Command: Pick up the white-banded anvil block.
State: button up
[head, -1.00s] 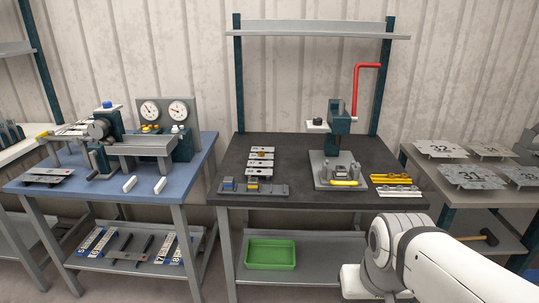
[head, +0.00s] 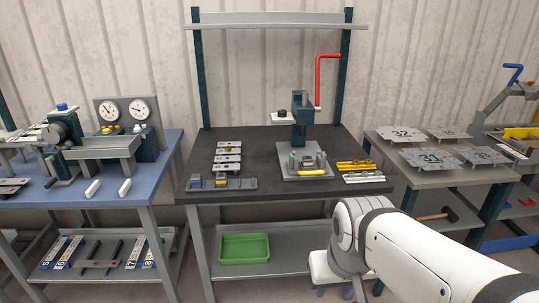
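I cannot make out a white band on any block from this distance. A grey holder (head: 234,185) at the front left of the dark bench carries small blocks, one with blue (head: 195,182) and one with yellow (head: 221,182). A bench press with a red lever (head: 318,82) stands at the back right of the bench. Its grey base (head: 292,176) carries small grey pieces and a yellow piece (head: 315,172).
The dark bench (head: 275,145) has bare top in the middle. Labelled plates (head: 228,158) lie behind the holder, and yellow and grey strips (head: 358,167) lie at right. A green tray (head: 244,247) sits on the lower shelf. Other benches stand left and right.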

aim_at(308, 161)
jog(key=u, duration=1.15)
jog(key=i, duration=0.9)
jog(key=z, duration=1.75)
jog(key=i, duration=0.95)
